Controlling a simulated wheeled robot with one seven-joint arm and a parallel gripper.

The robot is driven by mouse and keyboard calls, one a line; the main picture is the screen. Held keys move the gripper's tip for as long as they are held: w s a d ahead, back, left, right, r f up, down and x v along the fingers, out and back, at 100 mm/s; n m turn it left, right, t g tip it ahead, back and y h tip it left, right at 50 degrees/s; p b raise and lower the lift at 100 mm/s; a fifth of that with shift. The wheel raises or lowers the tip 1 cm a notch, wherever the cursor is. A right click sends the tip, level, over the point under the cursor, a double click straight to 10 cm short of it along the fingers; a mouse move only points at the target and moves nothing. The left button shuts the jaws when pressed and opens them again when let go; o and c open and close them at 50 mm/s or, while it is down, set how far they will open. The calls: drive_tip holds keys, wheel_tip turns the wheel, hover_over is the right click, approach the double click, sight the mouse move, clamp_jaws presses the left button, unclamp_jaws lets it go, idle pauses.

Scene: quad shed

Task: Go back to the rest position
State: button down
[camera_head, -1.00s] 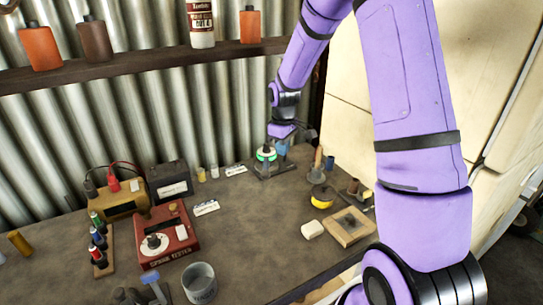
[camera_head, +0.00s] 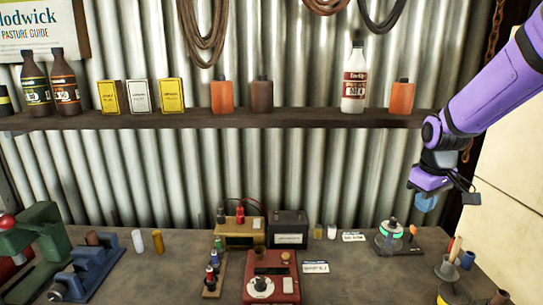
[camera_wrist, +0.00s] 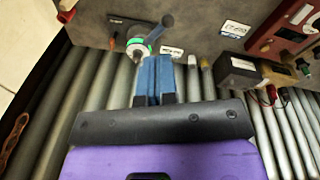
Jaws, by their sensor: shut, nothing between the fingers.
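My gripper (camera_head: 424,203) is at the right in the head view, at the end of my purple arm. It hangs in the air in front of the corrugated wall, above the workbench (camera_head: 340,265). Its blue fingers (camera_wrist: 154,78) show in the wrist view, closed together with nothing between them. A small stand with a green ring (camera_head: 390,236) is on the bench below my gripper, apart from it. The same stand shows just beyond the fingertips in the wrist view (camera_wrist: 138,46).
A red tester box (camera_head: 271,280), a dark battery (camera_head: 288,230) and a rack of small bottles (camera_head: 213,274) stand mid-bench. A shelf (camera_head: 300,118) with bottles and cartons crosses the wall left of my arm. A blue vise (camera_head: 85,272) is at left. A cream panel (camera_head: 510,170) is at right.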

drive_tip(key=s+a+r+m+t, duration=0.2)
drive_tip(key=s+r, duration=0.4)
drive_tip(key=s, duration=0.6)
drive_tip(key=s+a+r+m+t, duration=0.1)
drive_tip(key=s+a+r, duration=0.3)
drive_tip(key=s, duration=0.8)
wheel_tip(320, 180, up, 2)
drive_tip(key=shift+s+r+m+t+y, duration=0.3)
drive_tip(key=shift+s+m+t, duration=0.1)
drive_tip(key=shift+m, duration=0.2)
drive_tip(key=c, duration=1.8)
unclamp_jaws()
drive_tip(key=shift+w, duration=0.1)
drive_tip(key=shift+c, duration=0.2)
